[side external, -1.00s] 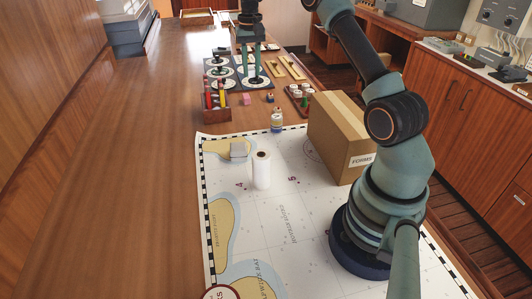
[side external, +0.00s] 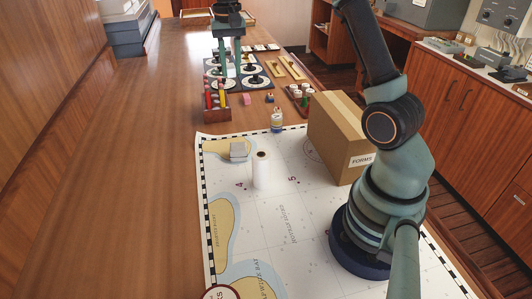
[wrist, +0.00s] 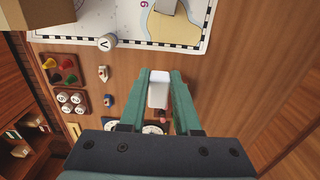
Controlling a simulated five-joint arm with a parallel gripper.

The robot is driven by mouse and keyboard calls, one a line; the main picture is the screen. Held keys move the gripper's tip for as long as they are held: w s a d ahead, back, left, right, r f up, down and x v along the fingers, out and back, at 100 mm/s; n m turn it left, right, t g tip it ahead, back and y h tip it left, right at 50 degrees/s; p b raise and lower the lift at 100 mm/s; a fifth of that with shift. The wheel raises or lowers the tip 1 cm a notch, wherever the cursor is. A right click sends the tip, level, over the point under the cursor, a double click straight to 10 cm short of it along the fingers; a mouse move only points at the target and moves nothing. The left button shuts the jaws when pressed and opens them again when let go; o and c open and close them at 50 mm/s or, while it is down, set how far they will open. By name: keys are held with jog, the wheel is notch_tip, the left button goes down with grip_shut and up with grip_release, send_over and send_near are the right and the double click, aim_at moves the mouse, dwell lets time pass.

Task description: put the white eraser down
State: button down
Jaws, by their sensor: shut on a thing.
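The white eraser (wrist: 158,90) is a pale rounded block between the two fingers of my gripper (wrist: 160,82) in the wrist view. My gripper is shut on it, with a finger against each side. In the side external view my gripper (side external: 231,78) points down at the far part of the table, over the near left of the dark board with white discs (side external: 258,86) and behind the pen box. There the eraser is hard to tell from the white discs behind it.
The wooden pen box (side external: 217,115) with upright coloured pens stands close to my gripper. Bare tabletop (side external: 150,130) lies to the left.

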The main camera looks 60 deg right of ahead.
jog(key=shift+s+a+f, duration=0.1)
jog(key=shift+s+a, duration=0.05)
jog(key=shift+a, duration=0.4)
jog(key=shift+s+a+f, duration=0.1)
jog(key=shift+a+f, duration=0.1)
notch_tip(320, 180, down, 20)
jog(key=shift+r, duration=0.15)
jog(key=c, duration=0.6)
grip_release()
